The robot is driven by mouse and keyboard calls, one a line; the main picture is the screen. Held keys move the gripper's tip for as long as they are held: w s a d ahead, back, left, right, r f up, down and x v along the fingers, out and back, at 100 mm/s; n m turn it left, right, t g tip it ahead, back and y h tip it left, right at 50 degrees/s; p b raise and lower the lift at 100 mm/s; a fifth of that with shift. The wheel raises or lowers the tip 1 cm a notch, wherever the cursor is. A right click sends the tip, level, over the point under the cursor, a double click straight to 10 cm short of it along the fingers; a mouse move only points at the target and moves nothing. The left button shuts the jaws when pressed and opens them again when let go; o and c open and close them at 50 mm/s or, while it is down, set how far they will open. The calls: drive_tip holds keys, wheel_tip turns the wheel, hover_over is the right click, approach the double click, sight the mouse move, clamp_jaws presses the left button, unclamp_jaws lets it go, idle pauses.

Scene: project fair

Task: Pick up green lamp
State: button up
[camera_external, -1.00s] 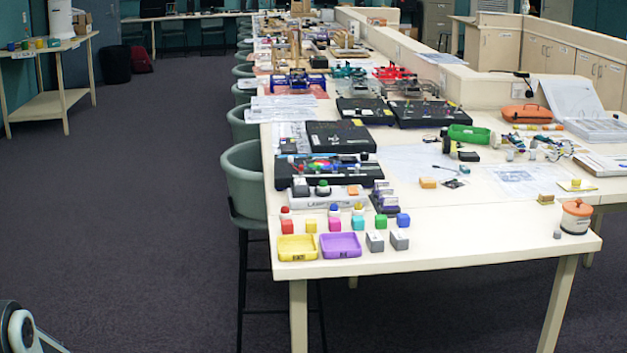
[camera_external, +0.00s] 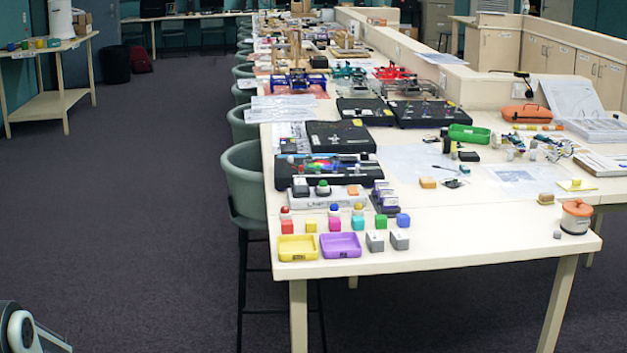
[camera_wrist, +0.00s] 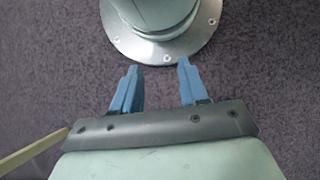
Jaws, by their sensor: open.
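A small green-topped lamp on a dark base (camera_external: 322,185) appears to sit on the white box (camera_external: 326,200) near the left edge of the long table; it is too small to make out fully. My gripper (camera_wrist: 155,78) shows only in the wrist view, with its two blue fingers apart and nothing between them. It hangs over dark carpet, away from the lamp, which is not in the wrist view. In the external view, only part of my arm shows at the lower left corner.
Several coloured blocks stand in front of the white box, with a yellow tray (camera_external: 298,248) and a purple tray (camera_external: 341,245) at the table's front edge. A black panel (camera_external: 335,170) lies behind. A grey-green chair (camera_external: 243,180) stands at the left. The front right tabletop is mostly clear.

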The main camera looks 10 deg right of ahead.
drive_tip(key=w+d+r+m+t, duration=0.1)
drive_tip(key=w+d+r, duration=0.15)
drive_tip(key=w, duration=0.55)
drive_tip(key=w+d+r+t, duration=0.1)
drive_tip(key=w+d, duration=0.3)
drive_tip(key=w, duration=0.5)
drive_tip(key=w+d+r+m+t, duration=0.1)
drive_tip(key=w+d+r, duration=0.15)
drive_tip(key=w, duration=0.55)
drive_tip(key=w+d+r+m+t, duration=0.2)
drive_tip(key=w+d+r+t, duration=0.1)
drive_tip(key=w+d+r, duration=1.5)
drive_tip(key=w+d+r+m+t, duration=0.1)
drive_tip(key=w+d+r, duration=0.6)
drive_tip(key=d+r, duration=0.4)
wheel_tip(320, 180, up, 33)
drive_tip(key=m+h, duration=0.2)
drive_tip(key=h, duration=0.1)
hover_over(323, 186)
drive_tip(key=a, duration=0.4)
drive_tip(key=shift+t, duration=0.3)
drive_tip(key=x, duration=1.3)
drive_tip(key=shift+s+d+f, duration=0.1)
drive_tip(key=shift+d+f, duration=0.15)
drive_tip(key=shift+d, duration=0.05)
drive_tip(key=shift+c, duration=0.2)
clamp_jaws()
